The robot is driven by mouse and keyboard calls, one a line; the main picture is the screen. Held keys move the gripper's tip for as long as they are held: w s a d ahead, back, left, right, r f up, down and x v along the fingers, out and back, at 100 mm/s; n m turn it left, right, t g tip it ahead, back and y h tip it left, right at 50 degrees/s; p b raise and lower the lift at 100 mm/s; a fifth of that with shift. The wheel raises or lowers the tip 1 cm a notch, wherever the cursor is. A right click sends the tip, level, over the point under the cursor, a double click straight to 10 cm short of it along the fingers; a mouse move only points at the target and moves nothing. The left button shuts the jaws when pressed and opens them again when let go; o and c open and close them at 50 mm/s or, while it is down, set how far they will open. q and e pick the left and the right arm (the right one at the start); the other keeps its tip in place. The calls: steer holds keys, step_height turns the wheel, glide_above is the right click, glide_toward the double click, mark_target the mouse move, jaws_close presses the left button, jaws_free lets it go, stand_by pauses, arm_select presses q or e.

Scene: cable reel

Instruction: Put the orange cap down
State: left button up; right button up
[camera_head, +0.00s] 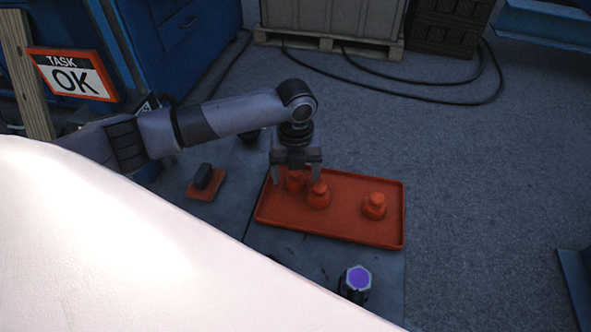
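Three orange caps stand in the shallow orange tray (345,232). One cap (295,181) is at the tray's left end, a second cap (319,196) is just right and in front of it, and a third cap (374,207) stands apart to the right. My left gripper (296,177) points down over the tray's left end. Its fingers are spread wide, with the leftmost cap showing between them and gaps at its sides. The second cap is close to the right finger; I cannot tell if they touch. My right gripper is not in view.
A dark upright fitting with a purple top (358,279) stands in front of the tray. A black block lies on a small orange plate (205,190) to the left. The "TASK OK" sign (72,76) is at upper left. The tray's middle is clear.

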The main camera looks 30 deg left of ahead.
arm_select(q)
steer(key=shift+r, duration=0.1)
step_height(320, 180, up, 12)
steer(key=p, duration=0.2)
stand_by(0.3)
stand_by(0.5)
